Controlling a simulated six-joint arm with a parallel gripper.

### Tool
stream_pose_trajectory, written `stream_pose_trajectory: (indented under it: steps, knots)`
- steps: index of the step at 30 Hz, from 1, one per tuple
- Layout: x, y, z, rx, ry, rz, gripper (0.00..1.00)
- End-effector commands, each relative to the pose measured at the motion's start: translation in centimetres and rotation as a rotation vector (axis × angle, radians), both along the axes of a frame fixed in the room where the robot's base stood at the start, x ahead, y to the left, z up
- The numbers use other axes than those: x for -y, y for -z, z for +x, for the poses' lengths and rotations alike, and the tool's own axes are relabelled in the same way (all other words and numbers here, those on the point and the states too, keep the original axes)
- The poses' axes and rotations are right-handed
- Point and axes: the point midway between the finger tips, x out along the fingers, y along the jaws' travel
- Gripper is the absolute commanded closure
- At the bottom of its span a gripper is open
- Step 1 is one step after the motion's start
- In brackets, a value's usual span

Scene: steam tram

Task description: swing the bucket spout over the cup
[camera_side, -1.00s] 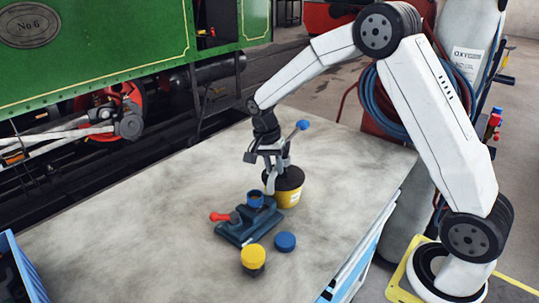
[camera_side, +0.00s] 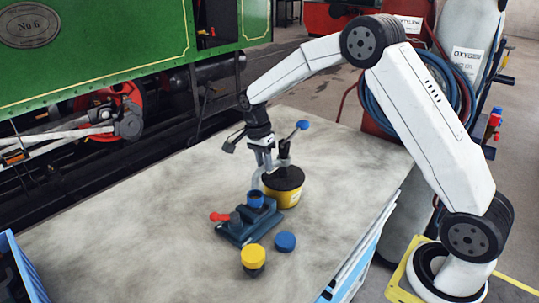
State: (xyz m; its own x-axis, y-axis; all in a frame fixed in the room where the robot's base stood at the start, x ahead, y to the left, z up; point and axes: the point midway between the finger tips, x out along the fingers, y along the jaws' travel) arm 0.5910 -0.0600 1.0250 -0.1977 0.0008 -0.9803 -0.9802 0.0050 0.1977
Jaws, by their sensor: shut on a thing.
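The bucket (camera_side: 291,196) is yellow with a dark lid and stands upright on the bench. A lever with a blue knob (camera_side: 302,125) rises from it. Its pale curved spout (camera_side: 257,178) comes out on the left side and bends down. My gripper (camera_side: 264,166) is shut on the spout near its top. The blue cup (camera_side: 256,199) is held in a dark blue vise (camera_side: 247,226) in front of the bucket. The spout's lower end shows just above and behind the cup's rim; I cannot tell whether it is right over the opening.
The vise has a red-ended handle (camera_side: 219,217) at its left. A blue round lid (camera_side: 285,241) and a yellow-topped dark pot (camera_side: 253,258) lie in front of it. The bench top (camera_side: 130,205) is clear to the left. A blue crate (camera_side: 20,268) is at the lower left.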

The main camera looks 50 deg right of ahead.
Motion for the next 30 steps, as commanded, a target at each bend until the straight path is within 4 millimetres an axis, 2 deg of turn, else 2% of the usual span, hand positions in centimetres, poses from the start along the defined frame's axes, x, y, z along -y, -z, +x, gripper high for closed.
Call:
stream_pose_trajectory:
  steps: [2, 3, 6, 20, 30]
  knots:
    - [0.0, -0.2, 0.3, 0.011, 0.002, 0.001, 1.0]
    - [0.0, -0.2, 0.3, 0.011, 0.002, 0.001, 0.66]
    - [0.0, -0.1, 0.2, 0.009, 0.002, 0.001, 0.37]
    - [0.0, -0.5, 0.2, 0.006, -0.001, 0.0, 0.37]
    - [0.0, -4.2, 1.0, 0.009, -0.001, 0.0, 0.37]
